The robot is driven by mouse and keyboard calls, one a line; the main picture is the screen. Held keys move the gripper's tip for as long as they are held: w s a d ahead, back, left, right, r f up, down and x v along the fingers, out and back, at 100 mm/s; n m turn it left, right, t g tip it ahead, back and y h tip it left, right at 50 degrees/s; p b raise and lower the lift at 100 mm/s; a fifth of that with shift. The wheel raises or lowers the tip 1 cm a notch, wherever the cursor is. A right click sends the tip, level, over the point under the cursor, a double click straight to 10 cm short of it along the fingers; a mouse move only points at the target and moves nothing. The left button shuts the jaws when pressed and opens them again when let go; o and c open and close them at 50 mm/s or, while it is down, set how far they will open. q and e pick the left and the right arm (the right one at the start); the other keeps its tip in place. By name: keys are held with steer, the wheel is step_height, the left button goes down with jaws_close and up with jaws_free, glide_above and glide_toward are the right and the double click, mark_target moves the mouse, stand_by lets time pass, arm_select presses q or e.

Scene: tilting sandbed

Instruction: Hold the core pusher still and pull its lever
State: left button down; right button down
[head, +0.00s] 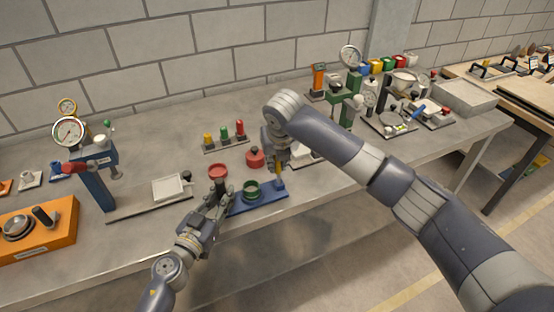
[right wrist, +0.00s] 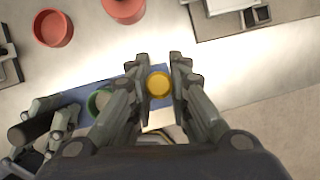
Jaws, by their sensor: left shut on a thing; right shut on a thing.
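The core pusher is a blue base (head: 262,203) near the bench's front edge, with a green ring-shaped cup (head: 251,189) on it. Its yellow-topped lever (head: 281,172) stands upright at the base's right end. In the right wrist view the round yellow top (right wrist: 159,83) sits between the fingers of my right gripper (right wrist: 158,82), which is shut on it from above. The left gripper also shows in the right wrist view (right wrist: 62,118), beside the green cup (right wrist: 99,101).
Two red round pieces (head: 218,171) (head: 255,158) stand close behind the pusher. A rack with coloured knobs (head: 224,140) is farther back. A blue press with a gauge (head: 92,180) stands left; more instruments crowd the right. The bench's front edge is close to the pusher.

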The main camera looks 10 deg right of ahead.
steer(key=shift+d, duration=0.15)
steer(key=shift+s+d+t, duration=0.15)
steer(key=shift+s+t, duration=0.15)
steer(key=shift+t, duration=0.3)
arm_select(q)
steer(key=shift+f, duration=0.1)
arm_select(e)
steer(key=s+t, duration=0.2)
steer(key=shift+d+f+t+y, duration=0.1)
steer(key=shift+d+t+y, duration=0.25)
steer(key=shift+t+y, duration=0.05)
arm_select(q)
steer(key=shift+a, duration=0.1)
arm_select(e)
steer(key=shift+s+d+f+m+t+y, duration=0.1)
steer(key=shift+s+f+t+y, duration=0.1)
steer(key=shift+s+t, duration=0.45)
steer(key=shift+s+d+f+m+t+y, duration=0.15)
steer(key=shift+s+t, duration=0.25)
steer(key=shift+t, duration=0.5)
steer(key=shift+s+d+f+m+t+y, duration=0.1)
steer(key=shift+s+f+t+y, duration=0.15)
steer(key=shift+s+t, duration=0.4)
steer(key=shift+w, duration=0.1)
steer(key=c, duration=1.5)
jaws_free()
steer(key=shift+a, duration=0.1)
